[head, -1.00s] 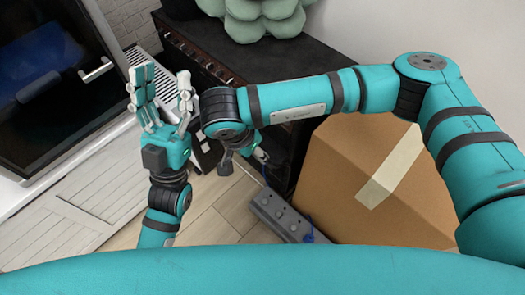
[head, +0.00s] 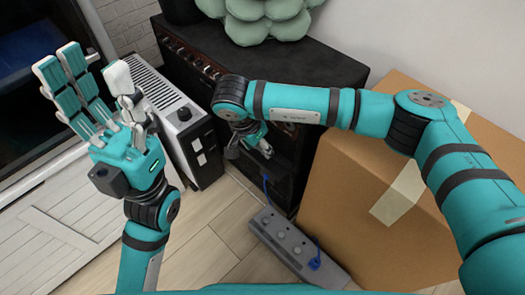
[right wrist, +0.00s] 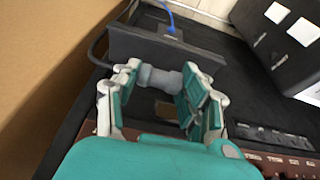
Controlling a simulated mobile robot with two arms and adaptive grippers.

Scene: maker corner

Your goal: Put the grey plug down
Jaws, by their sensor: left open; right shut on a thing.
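The grey plug (right wrist: 160,78) is between the fingers of my right gripper (right wrist: 168,84) in the right wrist view, with a dark cord running off to the left. My right gripper is shut on it. In the head view my right gripper (head: 264,150) is low in front of the black cabinet, partly behind its own arm, and I cannot make out the plug there. My left gripper (head: 92,72) is open and empty, raised at the left with its fingers up. It is well apart from the plug.
A grey power strip (head: 282,236) lies on the floor, with a blue plug (head: 314,263) and blue cord at its near end. A cardboard box (head: 345,205) stands at right. A white-and-black unit (head: 182,125) stands left of the black cabinet (head: 290,60). Some floor before the strip is clear.

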